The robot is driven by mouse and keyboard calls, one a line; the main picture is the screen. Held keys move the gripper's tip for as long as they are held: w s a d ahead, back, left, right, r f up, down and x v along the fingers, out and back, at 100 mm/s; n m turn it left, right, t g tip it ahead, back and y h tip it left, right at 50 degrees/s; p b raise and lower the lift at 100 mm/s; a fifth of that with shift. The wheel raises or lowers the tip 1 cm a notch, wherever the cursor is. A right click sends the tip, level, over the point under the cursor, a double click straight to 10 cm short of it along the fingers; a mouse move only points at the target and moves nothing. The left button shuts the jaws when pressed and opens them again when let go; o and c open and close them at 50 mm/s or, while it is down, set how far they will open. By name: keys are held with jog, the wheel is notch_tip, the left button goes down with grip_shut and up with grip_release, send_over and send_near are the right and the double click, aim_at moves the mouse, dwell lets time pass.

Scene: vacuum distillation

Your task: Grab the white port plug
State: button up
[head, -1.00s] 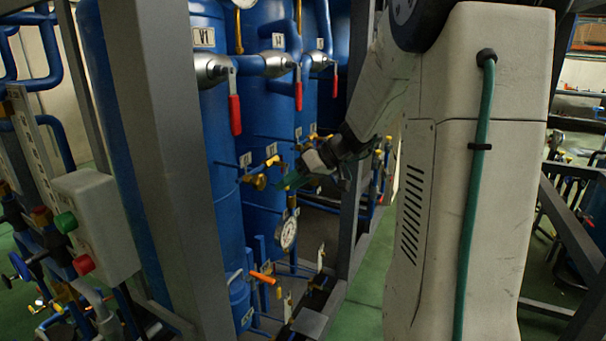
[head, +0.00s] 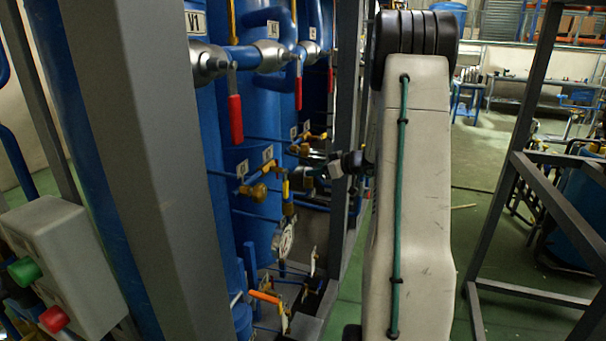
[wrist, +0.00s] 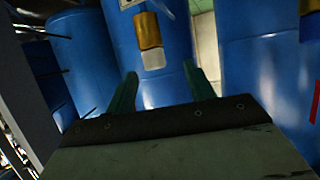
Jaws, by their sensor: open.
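In the wrist view the white port plug (wrist: 153,59) sits at the lower end of a brass fitting (wrist: 148,31), in front of the blue tanks. My gripper (wrist: 160,75) is open, with its two green fingers apart. The plug shows between and just beyond the fingertips. Nothing is held. In the head view my gripper (head: 310,172) is small and partly hidden, beside the brass valves on the tanks. I cannot make out the plug clearly there.
Blue tanks (head: 259,125) with red-handled valves (head: 234,118) stand behind a grey frame post (head: 152,150). A gauge (head: 283,241) and an orange-handled valve (head: 264,297) are below. A control box (head: 66,265) is at the left.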

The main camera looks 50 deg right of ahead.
aim_at(309, 168)
jog(key=x, duration=0.6)
jog(key=shift+w+d+r, duration=0.1)
jog(key=shift+w+d, duration=0.25)
jog(key=shift+w, duration=0.05)
jog(key=c, duration=1.1)
